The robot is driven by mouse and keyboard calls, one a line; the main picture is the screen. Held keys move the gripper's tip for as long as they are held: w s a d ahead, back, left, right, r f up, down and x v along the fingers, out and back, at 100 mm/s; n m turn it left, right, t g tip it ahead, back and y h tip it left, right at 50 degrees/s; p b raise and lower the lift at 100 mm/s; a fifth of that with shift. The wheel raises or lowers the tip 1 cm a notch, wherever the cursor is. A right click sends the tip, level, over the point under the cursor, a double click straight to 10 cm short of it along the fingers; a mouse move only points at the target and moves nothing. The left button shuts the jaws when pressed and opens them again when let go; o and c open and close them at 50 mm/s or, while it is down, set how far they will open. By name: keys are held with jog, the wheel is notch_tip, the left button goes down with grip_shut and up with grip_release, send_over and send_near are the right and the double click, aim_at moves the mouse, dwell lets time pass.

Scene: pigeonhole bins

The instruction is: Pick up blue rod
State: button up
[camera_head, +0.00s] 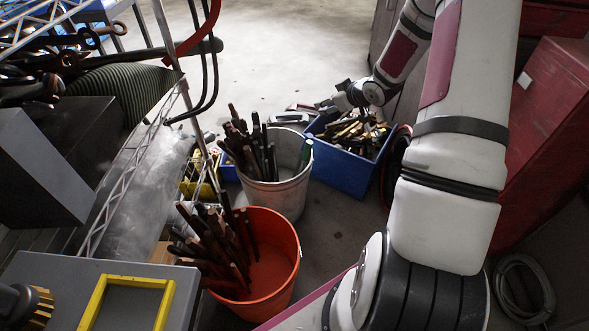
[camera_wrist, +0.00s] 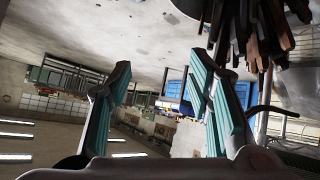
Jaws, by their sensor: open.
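I cannot pick out a blue rod for certain in either view. A grey-white bucket (camera_head: 292,190) holds several dark brown rods, and a teal-green piece (camera_head: 306,149) shows at its right rim. An orange bucket (camera_head: 283,283) in front holds more dark rods. My gripper (camera_head: 335,102) is beyond the grey bucket, near the far left corner of a blue bin; its fingertips are hard to make out there. In the wrist view my gripper (camera_wrist: 160,82) has its teal-padded fingers apart with nothing between them. A rod bundle (camera_wrist: 250,30) shows upper right, beside the right finger.
The blue bin (camera_head: 345,178) holds mixed tools right of the grey bucket. A wire rack (camera_head: 130,170) with tools stands at left. A grey surface with a yellow-framed tray (camera_head: 126,303) is at front left. Red cabinets (camera_head: 550,120) stand at right. Bare floor lies beyond the buckets.

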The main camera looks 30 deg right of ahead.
notch_tip(320, 180, down, 15)
jog(key=s+d+t+y+b, duration=0.1)
jog(key=s+t+y+b, duration=0.1)
jog(key=t+b, duration=0.15)
jog(key=m+t+y+b, duration=0.2)
jog(key=m+t+b, duration=0.15)
jog(key=b, duration=0.25)
send_near(309, 153)
jog(key=shift+n+t, duration=0.25)
jog(key=shift+t, duration=0.05)
jog(key=b+x, duration=0.1)
jog(key=x, duration=0.2)
jog(key=b+x, duration=0.2)
jog(key=x, duration=0.1)
jog(key=f+b+x, duration=0.1)
jog(key=b+x, duration=0.1)
jog(key=x, duration=0.1)
jog(key=shift+w, duration=0.3)
jog(key=shift+r, duration=0.1)
jog(key=shift+c, duration=0.6)
grip_shut()
